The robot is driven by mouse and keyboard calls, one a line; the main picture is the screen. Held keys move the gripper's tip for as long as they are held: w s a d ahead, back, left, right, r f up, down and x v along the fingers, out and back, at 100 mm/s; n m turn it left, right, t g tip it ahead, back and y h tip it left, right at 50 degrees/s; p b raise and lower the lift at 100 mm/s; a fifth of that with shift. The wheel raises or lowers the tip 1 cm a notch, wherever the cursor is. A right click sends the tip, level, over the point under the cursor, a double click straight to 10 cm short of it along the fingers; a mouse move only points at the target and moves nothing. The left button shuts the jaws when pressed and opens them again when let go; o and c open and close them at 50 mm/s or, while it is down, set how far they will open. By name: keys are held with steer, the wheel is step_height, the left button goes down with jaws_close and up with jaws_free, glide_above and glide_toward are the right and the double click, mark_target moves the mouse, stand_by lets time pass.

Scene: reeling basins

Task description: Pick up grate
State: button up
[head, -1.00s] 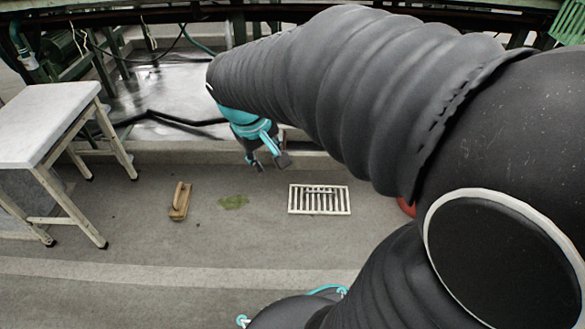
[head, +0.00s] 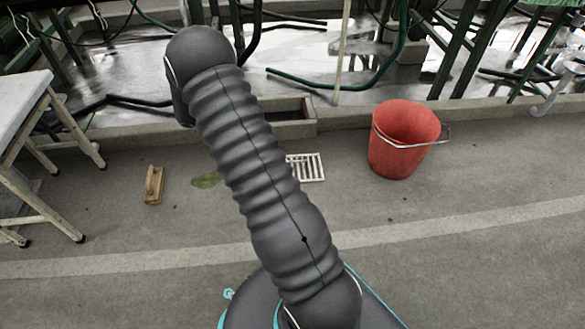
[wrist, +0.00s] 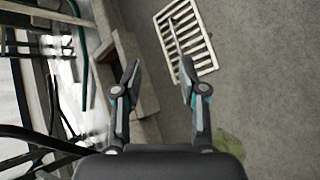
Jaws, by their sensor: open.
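The grate (head: 308,167) is a white slatted rectangle lying flat on the grey floor. In the head view my arm covers its left part. In the wrist view the grate (wrist: 186,38) shows at the top, a little right of centre, with its slats visible. My gripper (wrist: 156,68) is open and empty in the wrist view. Its right fingertip overlaps the grate's lower left edge in the picture; the left finger is over the concrete curb. I cannot tell the height above the floor. The gripper is hidden in the head view.
A red bucket (head: 402,140) with a wire handle stands right of the grate. A wooden-handled brush or float (head: 154,185) and a green patch (head: 206,180) lie to the left. A concrete curb (head: 290,124) runs behind. A white-topped table (head: 22,100) stands far left. The front floor is clear.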

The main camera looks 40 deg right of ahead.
mark_target(293, 162)
steer(key=w+d+f+n+h, duration=0.1)
steer(key=d+f+n+h, duration=0.2)
steer(key=f, duration=1.5)
steer(key=shift+y, duration=0.3)
steer(key=x, duration=1)
steer(key=b+x, duration=0.1)
steer(key=x, duration=0.4)
steer(key=shift+d+r, duration=0.2)
steer(key=shift+r, duration=0.25)
jaws_close()
steer(key=shift+w+r, duration=0.1)
